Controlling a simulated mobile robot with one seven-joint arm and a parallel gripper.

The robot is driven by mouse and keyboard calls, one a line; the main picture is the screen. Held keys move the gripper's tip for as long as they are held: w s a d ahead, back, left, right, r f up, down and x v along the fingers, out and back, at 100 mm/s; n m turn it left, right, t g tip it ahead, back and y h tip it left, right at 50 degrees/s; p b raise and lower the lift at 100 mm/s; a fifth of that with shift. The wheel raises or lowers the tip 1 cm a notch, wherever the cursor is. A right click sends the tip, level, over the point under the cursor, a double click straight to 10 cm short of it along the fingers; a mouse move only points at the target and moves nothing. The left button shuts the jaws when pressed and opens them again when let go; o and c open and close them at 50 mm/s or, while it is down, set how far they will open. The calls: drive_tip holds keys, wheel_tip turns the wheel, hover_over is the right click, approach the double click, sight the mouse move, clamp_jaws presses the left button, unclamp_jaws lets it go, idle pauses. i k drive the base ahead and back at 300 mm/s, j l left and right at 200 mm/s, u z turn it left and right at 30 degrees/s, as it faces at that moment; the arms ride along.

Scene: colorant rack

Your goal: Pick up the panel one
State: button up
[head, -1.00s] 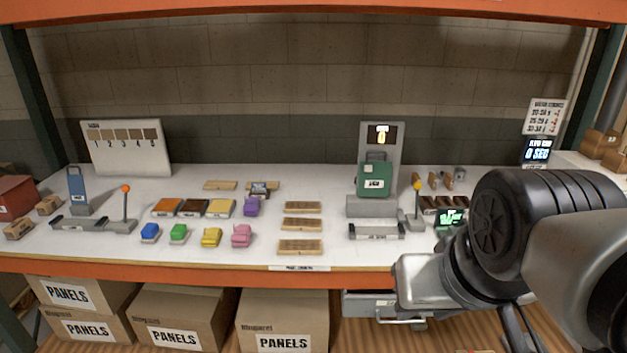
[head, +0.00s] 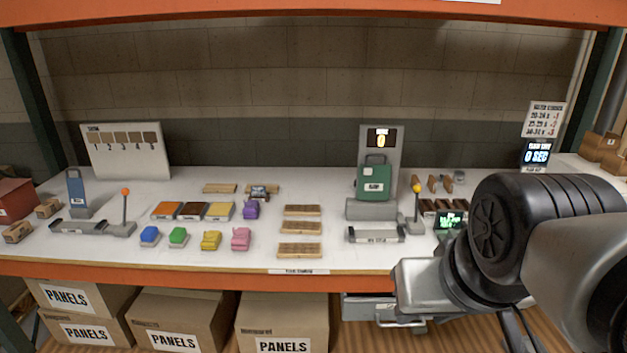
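Three light wooden panels lie flat in a column at the middle of the white shelf: a back one (head: 302,210), a middle one (head: 301,228) and a front one (head: 300,250). Further wooden pieces lie behind, a plain one (head: 220,188) and one (head: 262,190) partly covered by a small dark object. I cannot read any number on the panels, so I cannot tell which is panel one. A sample board (head: 126,151) numbered 1 to 5 stands at the back left. My arm fills the right side; my gripper's fingers are not visible.
A green canister (head: 375,181) stands at a grey machine with a yellow-knobbed lever (head: 417,205). Coloured blocks, such as a pink one (head: 241,239), sit left of the panels. An orange-knobbed lever (head: 125,208) stands left. Boxes (head: 283,318) stand below the orange shelf edge.

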sight(303, 210)
drive_tip(key=i+j, duration=0.7)
drive_tip(key=i, duration=0.25)
drive_tip(key=i+j, duration=0.35)
drive_tip(key=i, duration=0.1)
